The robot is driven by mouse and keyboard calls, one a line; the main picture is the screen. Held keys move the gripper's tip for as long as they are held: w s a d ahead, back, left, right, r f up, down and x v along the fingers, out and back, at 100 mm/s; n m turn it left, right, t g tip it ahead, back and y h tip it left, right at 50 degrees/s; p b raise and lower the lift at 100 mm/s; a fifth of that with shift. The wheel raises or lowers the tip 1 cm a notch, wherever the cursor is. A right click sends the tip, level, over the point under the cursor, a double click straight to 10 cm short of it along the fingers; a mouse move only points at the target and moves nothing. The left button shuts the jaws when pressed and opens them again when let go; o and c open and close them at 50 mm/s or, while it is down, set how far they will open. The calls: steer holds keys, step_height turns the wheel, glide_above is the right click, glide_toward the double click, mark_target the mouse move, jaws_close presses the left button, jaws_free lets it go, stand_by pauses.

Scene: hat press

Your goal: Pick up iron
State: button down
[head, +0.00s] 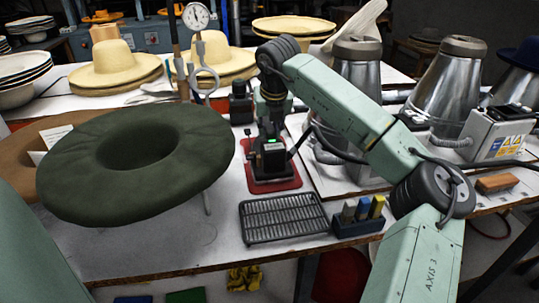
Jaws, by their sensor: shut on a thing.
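My arm reaches over the table and points down to my gripper (269,128), in the middle of the head view. It is shut on the dark iron (270,160), which has a small green light near its top. The iron is upright over a red mat (286,184). I cannot tell whether it touches the mat or is slightly above it. The fingertips are small and dark against the iron, so their exact grip is hard to see.
A large dark green hat (90,150) fills the left. A black grille tray (283,218) and a block holder (357,217) stand in front. Metal cones (440,85) and a control box (497,136) are right. Straw hats (115,62) and a dial gauge (196,17) are behind.

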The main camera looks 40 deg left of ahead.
steer(key=shift+a+r, duration=0.1)
steer(key=shift+r, duration=0.1)
stand_by(0.3)
steer(key=shift+r, duration=0.1)
